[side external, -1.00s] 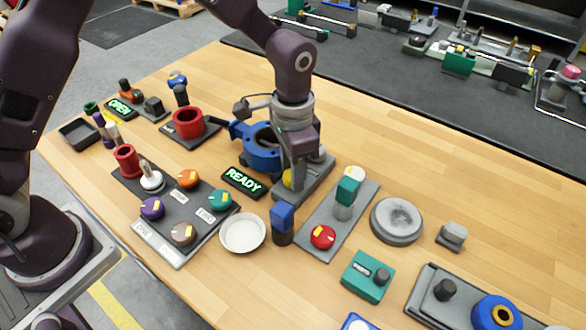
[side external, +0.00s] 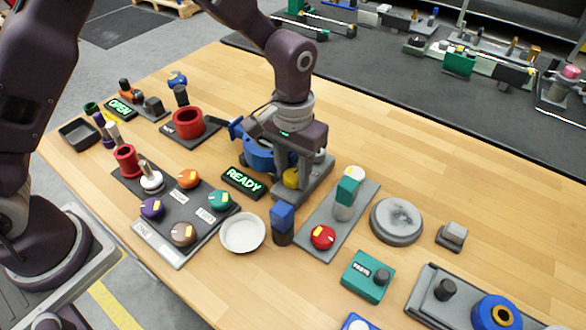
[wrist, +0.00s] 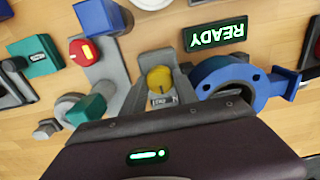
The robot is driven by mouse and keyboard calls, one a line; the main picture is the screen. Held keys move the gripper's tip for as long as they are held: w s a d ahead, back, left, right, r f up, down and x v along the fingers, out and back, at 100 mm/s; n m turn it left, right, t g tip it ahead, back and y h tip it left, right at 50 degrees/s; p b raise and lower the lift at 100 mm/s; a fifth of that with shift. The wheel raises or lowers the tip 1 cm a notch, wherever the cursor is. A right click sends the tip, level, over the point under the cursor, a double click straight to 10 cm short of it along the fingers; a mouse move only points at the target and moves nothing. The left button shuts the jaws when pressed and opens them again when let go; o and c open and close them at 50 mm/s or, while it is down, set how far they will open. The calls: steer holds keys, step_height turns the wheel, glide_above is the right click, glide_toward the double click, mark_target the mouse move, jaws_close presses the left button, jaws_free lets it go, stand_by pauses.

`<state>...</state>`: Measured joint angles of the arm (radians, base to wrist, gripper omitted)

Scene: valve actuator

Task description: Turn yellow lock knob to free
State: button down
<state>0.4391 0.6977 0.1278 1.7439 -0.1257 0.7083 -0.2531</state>
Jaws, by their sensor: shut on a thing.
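The yellow lock knob (side external: 291,178) sits on the grey base of the blue valve (side external: 262,150). It shows in the wrist view (wrist: 160,78), with a small label beside it that I cannot read surely. My gripper (side external: 289,170) points down at the knob and is shut on it. Its body hides part of the base and valve in the side view. I cannot tell whether the knob stands at locked or free.
A lit READY sign (side external: 243,182) lies left of the knob. A blue-topped post (side external: 282,221), a white dish (side external: 242,233) and a plate with a red knob (side external: 323,237) stand in front.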

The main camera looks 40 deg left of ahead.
mark_target(293, 174)
stand_by(0.4)
steer(key=c, duration=0.9)
jaws_free()
steer(key=shift+c, duration=0.2)
step_height(293, 174, up, 7)
steer(key=shift+r, duration=0.2)
steer(key=s+a+r+t+h, duration=0.1)
steer(key=s+a+r+t, duration=0.2)
steer(key=s+a+r, duration=0.85)
steer(key=s+a+r+t+y, duration=0.1)
steer(key=s+a+t, duration=0.1)
steer(key=s, duration=0.9)
steer(key=shift+s+a+r+t, duration=0.15)
steer(key=shift+s+a+t, duration=0.15)
steer(key=shift+a, duration=0.1)
